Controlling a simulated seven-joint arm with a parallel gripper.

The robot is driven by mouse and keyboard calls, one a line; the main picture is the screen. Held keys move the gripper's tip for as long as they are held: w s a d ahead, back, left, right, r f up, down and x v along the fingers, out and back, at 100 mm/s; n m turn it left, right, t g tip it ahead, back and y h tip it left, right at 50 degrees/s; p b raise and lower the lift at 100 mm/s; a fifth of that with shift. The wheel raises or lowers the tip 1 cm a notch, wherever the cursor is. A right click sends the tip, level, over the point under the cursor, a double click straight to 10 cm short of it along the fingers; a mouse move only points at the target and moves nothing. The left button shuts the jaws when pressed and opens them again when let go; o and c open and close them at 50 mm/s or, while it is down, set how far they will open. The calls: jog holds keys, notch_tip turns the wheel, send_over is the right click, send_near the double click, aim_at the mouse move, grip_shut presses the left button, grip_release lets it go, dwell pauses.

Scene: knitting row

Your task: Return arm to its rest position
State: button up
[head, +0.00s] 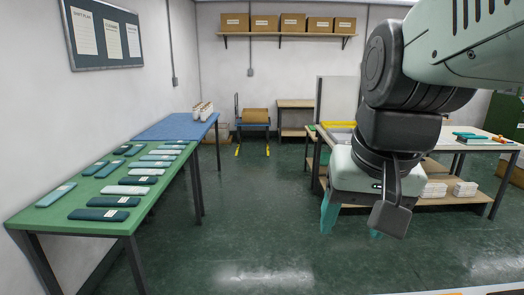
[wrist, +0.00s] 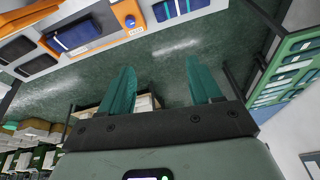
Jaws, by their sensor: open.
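My gripper (head: 352,222) hangs in mid-air at the right of the head view, above the green floor. Its two teal fingers point down.
A green table (head: 60,212) with several flat teal and grey packets stands at the left, with a blue-topped table (head: 175,128) behind it. A white workbench (head: 470,146) stands at the right behind my arm. A cart (head: 255,117) stands at the back. The middle floor (head: 245,190) is clear.

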jog(key=s+a+n+t, duration=0.1)
jog(key=s+n+t, duration=0.1)
jog(key=s, duration=0.4)
jog(key=shift+s+a+r, duration=0.2)
jog(key=shift+s+r, duration=0.05)
jog(key=shift+r, duration=0.1)
dwell(1.3)
